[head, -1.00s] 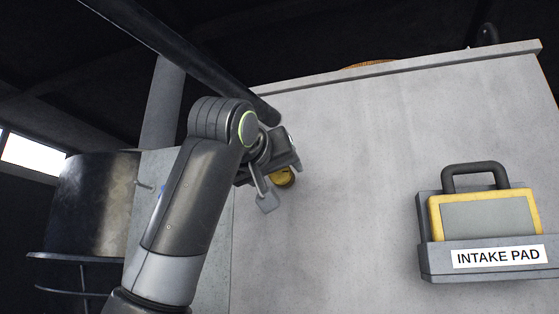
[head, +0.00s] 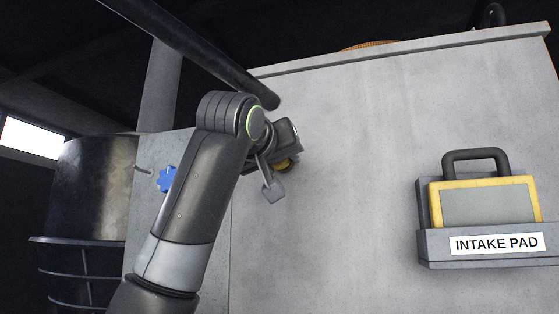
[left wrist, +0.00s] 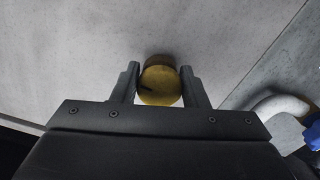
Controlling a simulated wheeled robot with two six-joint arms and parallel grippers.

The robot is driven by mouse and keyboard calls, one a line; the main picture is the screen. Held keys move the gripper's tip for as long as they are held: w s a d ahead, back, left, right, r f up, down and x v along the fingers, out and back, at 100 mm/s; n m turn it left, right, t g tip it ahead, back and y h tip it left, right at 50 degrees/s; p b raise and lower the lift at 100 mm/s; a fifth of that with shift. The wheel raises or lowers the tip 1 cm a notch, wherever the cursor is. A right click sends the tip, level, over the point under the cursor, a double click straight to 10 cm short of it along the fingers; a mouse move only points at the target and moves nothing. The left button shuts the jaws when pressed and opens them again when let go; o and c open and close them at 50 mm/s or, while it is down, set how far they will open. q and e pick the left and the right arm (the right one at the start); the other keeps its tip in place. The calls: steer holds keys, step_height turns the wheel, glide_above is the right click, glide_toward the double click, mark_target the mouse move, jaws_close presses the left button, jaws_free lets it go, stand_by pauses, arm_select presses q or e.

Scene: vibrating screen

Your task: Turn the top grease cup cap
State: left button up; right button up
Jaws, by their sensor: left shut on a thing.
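The yellow grease cup cap (left wrist: 160,83) sticks out from the grey wall panel in the left wrist view. My left gripper (left wrist: 159,88) has one finger on each side of it and is shut on it. In the head view my left gripper (head: 282,168) is at the panel, left of centre, and hides most of the cap (head: 284,163). A dark mark shows on the cap's face in the left wrist view. My right gripper is in neither view.
A holder labelled INTAKE PAD (head: 497,244) with a yellow-framed pad (head: 487,204) is on the panel at right. A blue knob (head: 166,179) and a dark drum (head: 92,190) are at left. A dark bar (head: 200,50) slants above my arm. The middle panel is clear.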

arm_select(q)
steer(key=shift+m, duration=0.3)
